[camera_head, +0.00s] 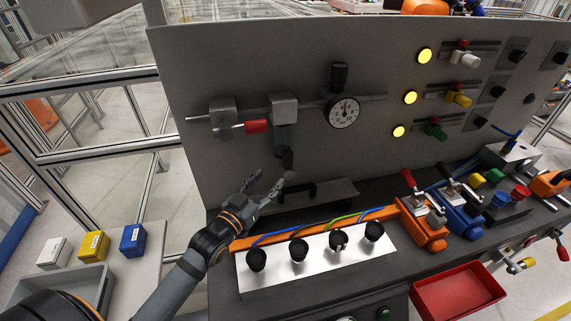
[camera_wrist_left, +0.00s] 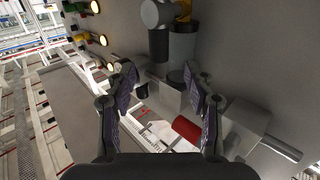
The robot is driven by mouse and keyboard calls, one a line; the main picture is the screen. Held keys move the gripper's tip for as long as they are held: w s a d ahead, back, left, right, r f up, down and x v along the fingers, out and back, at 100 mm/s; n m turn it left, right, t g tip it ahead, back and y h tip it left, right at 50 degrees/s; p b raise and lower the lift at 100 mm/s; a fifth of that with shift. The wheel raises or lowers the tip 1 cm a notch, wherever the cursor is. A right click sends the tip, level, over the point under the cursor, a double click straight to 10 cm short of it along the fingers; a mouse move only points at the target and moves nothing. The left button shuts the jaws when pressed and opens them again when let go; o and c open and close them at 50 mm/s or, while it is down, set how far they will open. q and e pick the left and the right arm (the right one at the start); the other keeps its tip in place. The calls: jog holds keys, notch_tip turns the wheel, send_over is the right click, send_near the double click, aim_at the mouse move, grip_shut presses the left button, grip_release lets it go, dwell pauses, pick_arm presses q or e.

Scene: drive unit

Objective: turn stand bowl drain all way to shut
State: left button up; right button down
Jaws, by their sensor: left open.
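On the upright grey panel, the stand's filter unit (camera_head: 284,110) hangs on a grey pipe. A dark bowl end (camera_head: 286,156) sticks down below its grey block. My left gripper (camera_head: 271,186) is open and empty, just below and left of this end, with a finger close under it. I cannot tell whether they touch. In the left wrist view the dark bowl (camera_wrist_left: 182,45) shows above and between the open fingers (camera_wrist_left: 165,88), with nothing clearly held. The drain's setting is too small to read. My right gripper is not in view.
A red-handled valve (camera_head: 256,127) is left of the bowl, and a round gauge (camera_head: 342,112) is right. Below stands a silver block (camera_head: 318,262) with several black knobs. Orange and blue toggle clamps (camera_head: 425,225) stand right. A red bin (camera_head: 458,291) sits front right.

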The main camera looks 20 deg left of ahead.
aim_at(285, 163)
pick_arm(q)
jog(key=w+b, duration=0.1)
jog(key=w, duration=0.1)
jog(key=w+d, duration=0.1)
jog(key=w, duration=0.1)
jog(key=shift+w+b, duration=0.4)
jog(key=w, duration=0.2)
jog(key=w+d, duration=0.1)
jog(key=w, duration=0.1)
jog(key=shift+w, duration=0.35)
grip_shut()
